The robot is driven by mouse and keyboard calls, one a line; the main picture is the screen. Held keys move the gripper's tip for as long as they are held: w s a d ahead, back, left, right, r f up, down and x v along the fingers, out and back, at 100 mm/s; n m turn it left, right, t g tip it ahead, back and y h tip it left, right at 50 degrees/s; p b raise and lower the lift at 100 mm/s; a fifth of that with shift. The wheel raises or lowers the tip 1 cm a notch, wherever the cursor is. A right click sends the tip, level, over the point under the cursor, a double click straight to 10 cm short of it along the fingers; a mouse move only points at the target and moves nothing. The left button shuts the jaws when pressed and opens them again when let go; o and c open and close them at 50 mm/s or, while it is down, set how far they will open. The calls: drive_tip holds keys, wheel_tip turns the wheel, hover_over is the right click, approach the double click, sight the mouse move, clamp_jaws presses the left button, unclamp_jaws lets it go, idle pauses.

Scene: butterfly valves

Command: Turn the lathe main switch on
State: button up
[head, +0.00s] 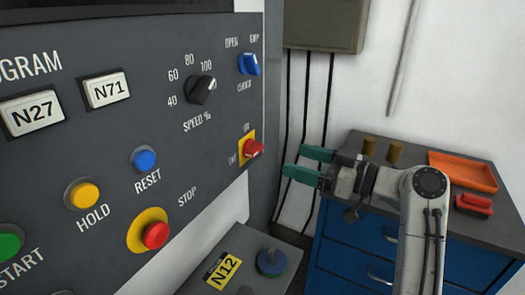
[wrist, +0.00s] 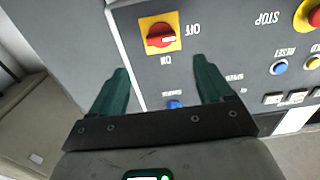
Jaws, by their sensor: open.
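The lathe main switch (head: 252,149) is a red rotary knob on a yellow plate at the right edge of the grey control panel. It also shows in the wrist view (wrist: 159,37), where the picture is upside down. There its white mark lies toward the OFF label, and the ON label is on the side nearer my fingers. My gripper (head: 293,160) has green fingers, spread and empty. It is to the right of the switch in the head view, apart from it. In the wrist view my gripper (wrist: 161,67) has the switch just beyond and between its fingertips.
The panel (head: 105,140) also has a blue chuck knob (head: 249,65), a black speed knob (head: 201,90), a red stop button (head: 155,235) and several other buttons. A blue cabinet (head: 350,235) with an orange tray (head: 463,172) stands behind my arm. A blue-topped part (head: 271,261) is below.

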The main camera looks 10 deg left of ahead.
sight(259, 150)
drive_tip(key=p+x, duration=0.2)
drive_tip(key=x, duration=0.8)
drive_tip(key=shift+s+a+f, duration=0.1)
drive_tip(key=shift+a+f, duration=0.05)
drive_tip(key=c, duration=1)
